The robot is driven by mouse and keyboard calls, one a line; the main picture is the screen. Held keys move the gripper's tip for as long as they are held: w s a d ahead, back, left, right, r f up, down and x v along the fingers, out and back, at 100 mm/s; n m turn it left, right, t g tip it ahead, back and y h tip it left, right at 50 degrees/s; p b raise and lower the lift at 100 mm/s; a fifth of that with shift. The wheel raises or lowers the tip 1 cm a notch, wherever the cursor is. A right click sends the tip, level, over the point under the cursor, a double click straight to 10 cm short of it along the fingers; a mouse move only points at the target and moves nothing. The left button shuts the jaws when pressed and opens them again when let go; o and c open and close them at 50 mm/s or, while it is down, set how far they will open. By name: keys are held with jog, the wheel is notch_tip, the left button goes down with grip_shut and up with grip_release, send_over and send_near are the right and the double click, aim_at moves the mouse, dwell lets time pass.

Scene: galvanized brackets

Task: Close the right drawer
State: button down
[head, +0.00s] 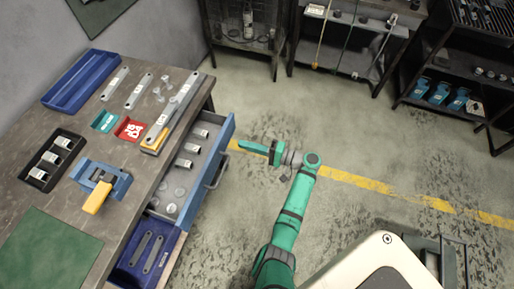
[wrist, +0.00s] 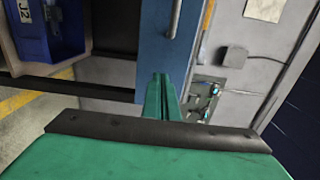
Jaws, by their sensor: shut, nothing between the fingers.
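Two drawers of the workbench stand open in the head view. The farther one (head: 196,172) is grey inside with a blue front and a bar handle (head: 217,172); it holds jars and clear discs. My gripper (head: 247,147) is shut and empty, just right of the farther drawer's front. In the wrist view my gripper's fingers (wrist: 161,82) are together and point at a blue panel (wrist: 152,40) with a handle (wrist: 175,18). I cannot tell whether they touch it.
The bench top (head: 88,215) carries a blue tray (head: 82,80), metal brackets, a black jar tray (head: 36,173) and a blue clamp-like fixture (head: 118,181). Shelves (head: 345,50) line the back. Open floor with a yellow line (head: 355,180) lies right of the bench.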

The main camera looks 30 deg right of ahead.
aim_at(227, 139)
jog(key=shift+x, duration=3.15)
